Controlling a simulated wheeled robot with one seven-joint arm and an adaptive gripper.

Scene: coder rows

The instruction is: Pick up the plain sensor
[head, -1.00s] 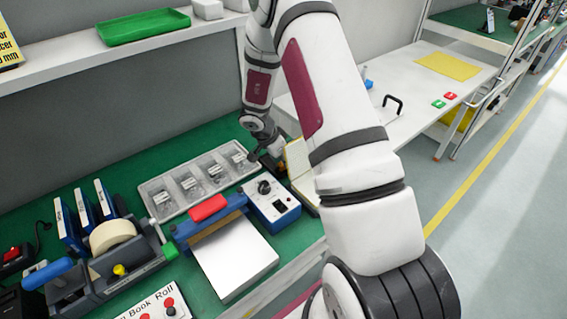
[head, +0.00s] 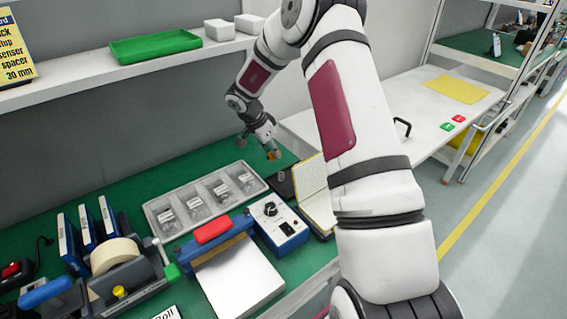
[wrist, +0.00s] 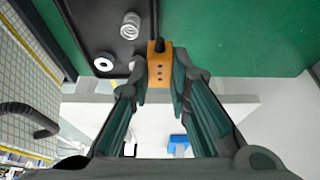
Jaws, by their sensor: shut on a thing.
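The plain sensor is a small orange block with dark dots and a black end; in the wrist view the sensor (wrist: 160,66) sits between my fingertips. My gripper (wrist: 163,82) is shut on it, one finger on each side. In the head view my gripper (head: 270,148) points down above the back right of the green mat, and the orange sensor (head: 274,155) shows small at its tip. The sensor looks held above the bench, over the edge of a black tray (wrist: 88,22).
On the black tray lie a coil spring (wrist: 130,25) and a white ring (wrist: 103,63). In the head view a grey compartment tray (head: 155,208) with bagged parts, a blue control box (head: 282,232) and an open notebook (head: 318,190) stand close by. A shelf (head: 80,82) runs above.

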